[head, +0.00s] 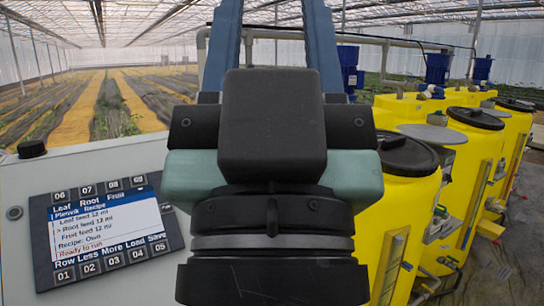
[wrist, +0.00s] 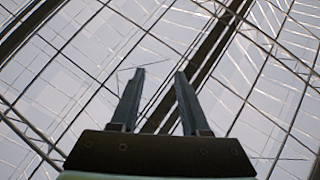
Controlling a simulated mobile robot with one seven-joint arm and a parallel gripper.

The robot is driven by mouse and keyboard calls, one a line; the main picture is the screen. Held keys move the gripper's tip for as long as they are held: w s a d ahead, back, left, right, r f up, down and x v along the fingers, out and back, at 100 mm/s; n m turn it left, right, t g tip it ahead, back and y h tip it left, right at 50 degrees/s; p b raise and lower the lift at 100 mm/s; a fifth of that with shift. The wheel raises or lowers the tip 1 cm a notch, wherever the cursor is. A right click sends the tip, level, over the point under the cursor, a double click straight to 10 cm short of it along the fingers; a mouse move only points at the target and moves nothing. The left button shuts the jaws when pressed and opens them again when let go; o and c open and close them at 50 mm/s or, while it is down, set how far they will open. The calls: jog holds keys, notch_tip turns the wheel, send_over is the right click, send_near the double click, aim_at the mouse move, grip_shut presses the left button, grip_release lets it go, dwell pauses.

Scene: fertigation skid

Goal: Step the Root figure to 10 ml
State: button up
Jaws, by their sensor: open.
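The controller panel (head: 110,232) is at the lower left in the head view, tilted. Its screen (head: 104,225) lists Leaf feed 12 ml, Root feed 12 ml and Fruit feed 12 ml. A ">" mark stands at the Root line. Below are "Recipe: Own" and red "Ready to run". Under the screen, keys 01 to 05 carry labels Row, Less, More, Load and Save; the Less key (head: 89,268) is 02. My gripper (wrist: 159,72) is open and empty, pointing up towards the roof. In the head view it stands right of the panel, touching nothing visible.
The panel sits on a pale cabinet (head: 30,240) with a black knob (head: 32,148) on top. Yellow tanks (head: 418,190) with dark lids and blue motors (head: 349,68) stand on the right. Crop rows (head: 110,105) stretch behind. The space before the panel looks clear.

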grip_shut()
dwell(1.2)
